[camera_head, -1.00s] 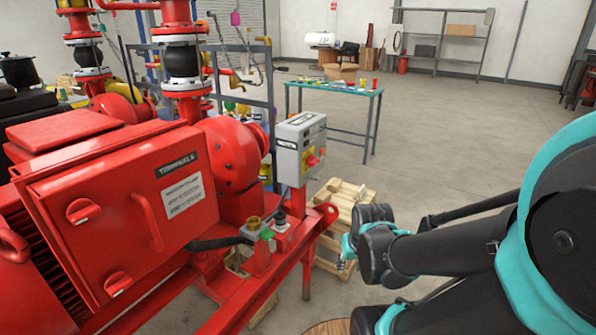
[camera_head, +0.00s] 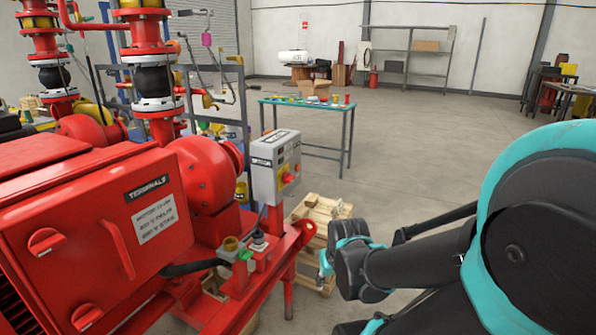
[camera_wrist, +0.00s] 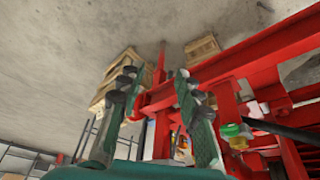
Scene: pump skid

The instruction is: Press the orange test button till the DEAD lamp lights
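A grey control box (camera_head: 276,168) stands on a post at the skid's right side, with a red knob on a yellow plate (camera_head: 288,178) on its front. I cannot make out an orange test button or a lit DEAD lamp in either view; lettering and small parts on the box are too small to read. My gripper (camera_head: 325,262) is low and to the right of the box in the head view, partly hidden by my wrist. In the wrist view my gripper (camera_wrist: 155,82) has its two fingers apart, with nothing held between them. The skid's red frame (camera_wrist: 240,65) lies beyond them.
A red terminal box (camera_head: 95,230) fills the left. A brass fitting (camera_head: 231,244) and a green part (camera_head: 246,255) sit on the skid rail; the green one also shows in the wrist view (camera_wrist: 231,130). A wooden pallet (camera_head: 318,212) lies behind my gripper. Floor beyond is open.

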